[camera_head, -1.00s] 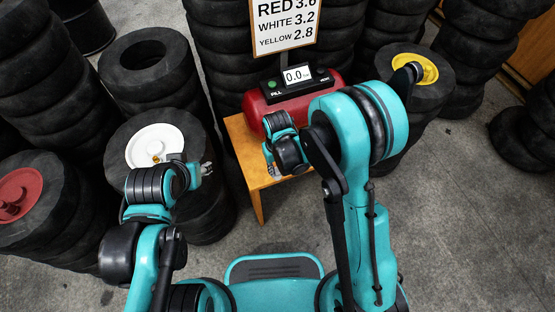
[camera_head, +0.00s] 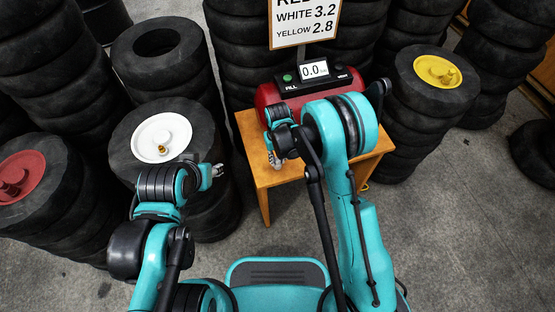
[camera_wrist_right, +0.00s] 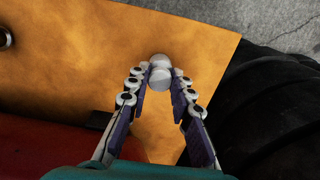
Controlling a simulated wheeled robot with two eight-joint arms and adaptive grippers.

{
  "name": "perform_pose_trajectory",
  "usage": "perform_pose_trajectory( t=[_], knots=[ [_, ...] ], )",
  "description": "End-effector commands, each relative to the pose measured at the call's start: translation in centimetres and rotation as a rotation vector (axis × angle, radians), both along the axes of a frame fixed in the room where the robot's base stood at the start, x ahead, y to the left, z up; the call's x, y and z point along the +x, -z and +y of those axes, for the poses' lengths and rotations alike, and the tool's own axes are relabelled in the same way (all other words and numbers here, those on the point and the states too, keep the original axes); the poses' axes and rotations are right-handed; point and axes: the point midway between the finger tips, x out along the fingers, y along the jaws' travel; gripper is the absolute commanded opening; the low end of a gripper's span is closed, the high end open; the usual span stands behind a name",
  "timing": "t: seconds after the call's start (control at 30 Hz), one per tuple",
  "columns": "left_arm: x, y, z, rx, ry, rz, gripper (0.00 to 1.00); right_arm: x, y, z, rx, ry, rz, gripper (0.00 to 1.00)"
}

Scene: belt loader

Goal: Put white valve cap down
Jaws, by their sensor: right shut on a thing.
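The white valve cap (camera_wrist_right: 160,78) is a small pale round piece between the fingertips of my right gripper (camera_wrist_right: 161,84), which is shut on it. A second pale round shape (camera_wrist_right: 159,60) shows just beyond it; I cannot tell whether it is part of the cap. Both appear over the wooden table (camera_wrist_right: 70,60); contact with the tabletop cannot be told. In the head view my right gripper (camera_head: 274,160) is small above the table (camera_head: 254,165), and the cap cannot be made out. My left gripper (camera_head: 214,171) is beside the white-hubbed tire (camera_head: 205,145); its finger opening is unclear.
A red tank (camera_head: 264,101) with a gauge box (camera_head: 314,71) stands at the table's back. A sign (camera_head: 303,25) is behind it. The white hub (camera_head: 146,134), red hub (camera_head: 24,167) and yellow hub (camera_head: 430,67) sit on tire stacks around. The table's front right is bare.

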Motion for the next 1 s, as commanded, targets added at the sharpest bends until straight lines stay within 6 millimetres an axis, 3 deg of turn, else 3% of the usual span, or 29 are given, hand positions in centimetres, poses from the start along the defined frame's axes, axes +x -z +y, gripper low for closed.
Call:
perform_pose_trajectory(
  t=[0.2,0.23,0.3,0.67,0.77,1.0],
  knots=[
    [0.0,-0.1,0.0,0.0,0.0,0.0,0.4,0.0,0.2,0.0,0.0,0.0,0.0,0.0],
    [0.0,-0.1,0.0,0.0,0.0,0.0,0.4,0.0,0.2,0.0,0.0,0.0,0.0,0.24],
    [0.0,-0.1,0.0,0.0,0.0,0.0,0.4,0.0,0.2,0.0,0.0,0.0,0.0,0.42],
    [0.0,-0.1,0.0,0.0,0.0,0.0,0.4,0.0,-0.2,0.0,0.0,0.0,0.0,0.42],
    [0.0,-0.7,0.0,0.0,0.0,0.0,0.4,0.0,-1.4,0.0,0.0,0.0,0.0,0.42],
    [0.0,-3.0,0.0,0.0,0.0,0.0,0.4,0.0,-6.8,0.0,0.0,0.0,0.0,0.42]
  ],
)
